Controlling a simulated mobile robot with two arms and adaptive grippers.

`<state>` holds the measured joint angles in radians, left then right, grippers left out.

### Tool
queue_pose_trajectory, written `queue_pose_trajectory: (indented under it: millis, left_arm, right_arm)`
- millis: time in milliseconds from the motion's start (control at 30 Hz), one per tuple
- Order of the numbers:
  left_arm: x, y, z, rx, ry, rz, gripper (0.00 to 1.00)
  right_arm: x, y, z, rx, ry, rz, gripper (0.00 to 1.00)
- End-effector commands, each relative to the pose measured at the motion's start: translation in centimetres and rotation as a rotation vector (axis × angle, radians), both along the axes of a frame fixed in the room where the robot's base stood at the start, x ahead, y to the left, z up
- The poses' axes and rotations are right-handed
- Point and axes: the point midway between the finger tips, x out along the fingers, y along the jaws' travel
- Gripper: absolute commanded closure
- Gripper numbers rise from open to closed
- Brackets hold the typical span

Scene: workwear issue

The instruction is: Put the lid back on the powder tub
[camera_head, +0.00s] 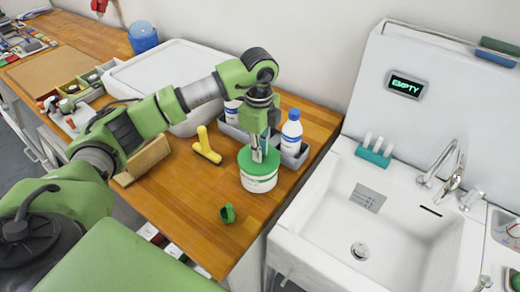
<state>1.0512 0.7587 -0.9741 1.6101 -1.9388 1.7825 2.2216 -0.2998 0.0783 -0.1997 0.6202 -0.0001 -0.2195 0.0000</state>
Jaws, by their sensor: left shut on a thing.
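The powder tub (260,183) is white with a green band and stands on the wooden counter near its right end. The green lid (246,159) is at the top of the tub, covering its mouth; I cannot tell if it is fully seated. My left gripper (258,156) points down from above and is shut on the lid, with its fingertips at the lid's middle. The gripper hides part of the lid. My right gripper is not in view.
A small green cup or scoop (227,214) lies in front of the tub. A yellow tool (206,146) is to its left. A white bottle with a blue cap (291,133) stands in a grey holder behind. A white sink (340,215) is to the right. The front counter is mostly clear.

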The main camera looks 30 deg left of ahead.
Motion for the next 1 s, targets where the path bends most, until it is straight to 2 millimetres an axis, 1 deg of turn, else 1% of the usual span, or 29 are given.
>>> queue_pose_trajectory:
  millis: [133, 933, 967, 1000]
  left_arm:
    - [0.00, 0.00, -0.25, 0.000, 0.000, 0.000, 1.00]
    - [0.02, -0.02, -0.25, 0.000, 0.000, 0.000, 1.00]
    - [0.02, -0.02, -0.25, 0.000, 0.000, 0.000, 0.79]
    - [0.02, -0.02, -0.25, 0.000, 0.000, 0.000, 0.69]
  right_arm:
    - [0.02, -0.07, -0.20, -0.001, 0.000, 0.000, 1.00]
    - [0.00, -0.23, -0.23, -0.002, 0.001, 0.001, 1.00]
    - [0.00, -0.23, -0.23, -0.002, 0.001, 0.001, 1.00]
    - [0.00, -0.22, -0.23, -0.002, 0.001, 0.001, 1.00]
